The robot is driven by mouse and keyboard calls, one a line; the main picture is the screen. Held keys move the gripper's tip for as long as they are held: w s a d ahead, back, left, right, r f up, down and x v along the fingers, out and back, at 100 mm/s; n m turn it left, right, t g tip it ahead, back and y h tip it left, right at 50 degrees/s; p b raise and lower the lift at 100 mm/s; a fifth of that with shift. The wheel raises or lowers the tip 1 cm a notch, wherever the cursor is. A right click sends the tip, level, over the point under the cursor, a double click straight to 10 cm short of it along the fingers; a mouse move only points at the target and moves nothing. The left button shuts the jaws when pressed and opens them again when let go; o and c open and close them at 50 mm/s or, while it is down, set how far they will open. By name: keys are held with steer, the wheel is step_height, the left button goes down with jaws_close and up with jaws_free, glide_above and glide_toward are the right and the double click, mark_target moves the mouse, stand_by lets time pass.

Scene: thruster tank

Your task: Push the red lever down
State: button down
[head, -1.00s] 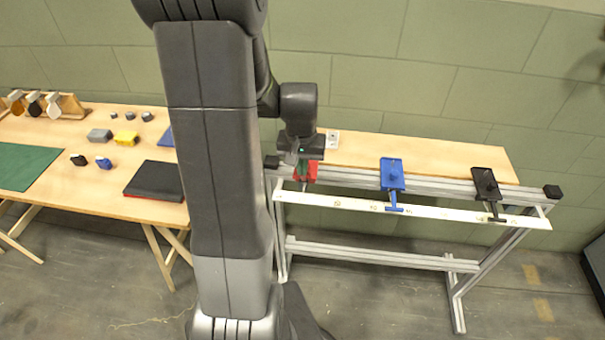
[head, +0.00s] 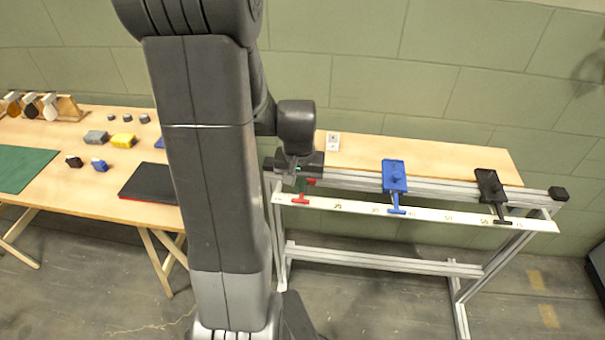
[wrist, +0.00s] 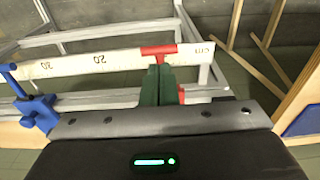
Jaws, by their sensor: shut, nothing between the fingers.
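The red lever (head: 300,201) is at the left end of the aluminium frame, its T-shaped handle in front of the white scale strip. In the wrist view the red handle (wrist: 159,50) is just beyond my fingertips, and a bit of red shows right of the fingers. My gripper (head: 300,185) is over the lever's base and hides most of it. Its green fingers (wrist: 158,72) are shut and empty, pointing at the handle's stem. I cannot tell whether they touch it.
A blue lever (head: 395,178) and a black lever (head: 490,188) stand further right on the frame. The white scale strip (head: 440,216) runs along its front. A wooden table (head: 100,193) with small blocks and a black-and-red case (head: 150,181) is on the left.

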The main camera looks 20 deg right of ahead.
step_height(320, 180, up, 14)
steer(key=s+p, duration=0.1)
steer(key=shift+a+f, duration=0.15)
steer(key=shift+a, duration=0.2)
steer(key=shift+s, duration=0.1)
stand_by(0.4)
steer(key=f, duration=0.8)
steer(key=w+f+b, duration=0.1)
steer(key=f, duration=0.3)
steer(key=shift+d+f, duration=0.1)
steer(key=shift+d, duration=0.2)
steer(key=shift+w+d+p, duration=0.5)
steer(key=shift+w+p, duration=0.2)
steer(key=shift+w, duration=0.1)
steer(key=shift+w+d+p, duration=0.35)
steer(key=shift+w+d, duration=0.05)
steer(key=shift+w, duration=0.2)
steer(key=shift+s+r, duration=0.1)
steer(key=shift+r, duration=0.45)
steer(key=shift+f, duration=0.1)
